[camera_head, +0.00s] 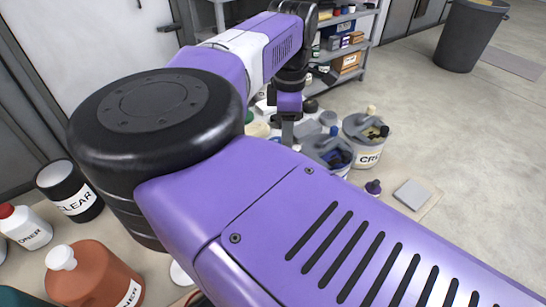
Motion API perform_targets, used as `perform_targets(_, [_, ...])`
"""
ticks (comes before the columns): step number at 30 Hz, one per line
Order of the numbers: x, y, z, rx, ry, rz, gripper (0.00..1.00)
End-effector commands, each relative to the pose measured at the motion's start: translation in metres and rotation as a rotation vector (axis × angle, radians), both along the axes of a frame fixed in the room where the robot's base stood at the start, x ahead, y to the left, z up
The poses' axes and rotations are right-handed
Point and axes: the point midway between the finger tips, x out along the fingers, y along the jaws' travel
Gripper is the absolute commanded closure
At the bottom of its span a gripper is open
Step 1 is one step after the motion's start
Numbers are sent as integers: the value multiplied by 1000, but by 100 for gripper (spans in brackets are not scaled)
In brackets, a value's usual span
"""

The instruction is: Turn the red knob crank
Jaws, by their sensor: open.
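I cannot make out a red knob crank in the head view. My purple and black arm fills the middle and hides much of the worktop. A small reddish bit shows at the bottom edge beside my arm, too little to identify. My gripper (287,128) points down at the far end of the arm, above the cluttered part of the worktop. It is small and dark here; its jaws are open. I cannot tell what lies directly beneath it.
Grey buckets (366,137) with dark items stand right of my gripper. A flat grey block (412,194) lies near the worktop's right edge. An orange-brown jug (95,275), a black can (72,190) and a red-capped bottle (26,228) stand at left. Shelves (350,45) stand behind.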

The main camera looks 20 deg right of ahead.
Motion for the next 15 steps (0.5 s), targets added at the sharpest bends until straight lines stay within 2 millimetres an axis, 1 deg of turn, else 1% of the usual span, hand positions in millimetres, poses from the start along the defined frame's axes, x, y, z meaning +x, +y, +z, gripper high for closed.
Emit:
perform_targets(3, [-1, 1, -20, -1, 4, 3, 56])
perform_targets(9, [-1, 1, -47, -2, 3, 4, 56])
perform_targets(15, [0, 1, -59, -1, 1, 4, 56])
